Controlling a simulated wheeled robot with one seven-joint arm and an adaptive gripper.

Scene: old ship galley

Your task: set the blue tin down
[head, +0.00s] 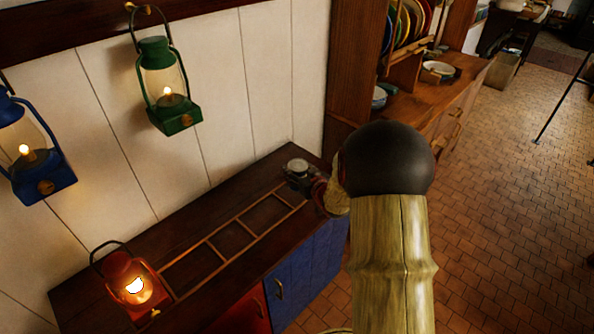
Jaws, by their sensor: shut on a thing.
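My gripper (300,180) shows small at the far right end of the dark wooden counter (130,232), partly hidden behind my own arm. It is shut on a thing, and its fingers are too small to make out. A small round pale grey top (297,165) shows at the gripper, probably the lid of the blue tin. No blue side of the tin can be made out. I cannot tell whether the tin touches the counter.
A wooden frame (208,246) with several square compartments lies on the counter. A lit red lantern (128,285) stands at its near left end. Green (175,112) and blue (40,175) lanterns hang on the wall. A wooden dresser (352,70) with plates stands beyond the counter.

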